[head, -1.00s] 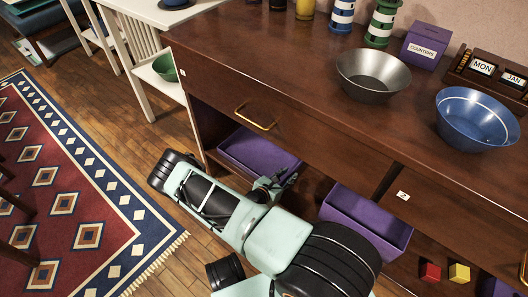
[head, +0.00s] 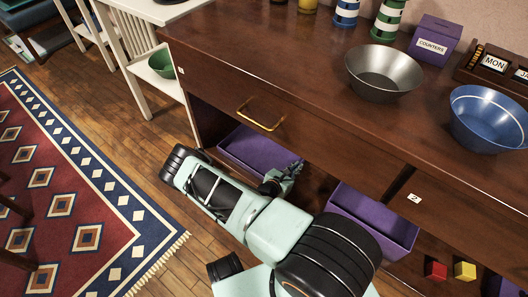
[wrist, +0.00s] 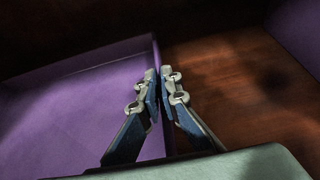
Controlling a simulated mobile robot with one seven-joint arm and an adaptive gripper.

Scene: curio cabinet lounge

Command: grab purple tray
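A purple tray (head: 258,153) sits in the left lower opening of the dark wooden cabinet, under the drawer. My gripper (head: 292,170) is at the tray's right end in the head view. In the wrist view the tray (wrist: 75,100) fills the left side, and its right wall runs up between my fingertips (wrist: 159,86). The fingers are close together with the thin wall between them, one finger inside the tray and one outside. The wall's lower part is hidden by the fingers.
A second purple tray (head: 376,220) stands in the opening to the right, with red (head: 436,270) and yellow blocks (head: 465,271) beyond it. The cabinet top (head: 300,60) overhangs the opening. Metal (head: 383,75) and blue bowls (head: 488,118) stand on top. Wooden floor lies left.

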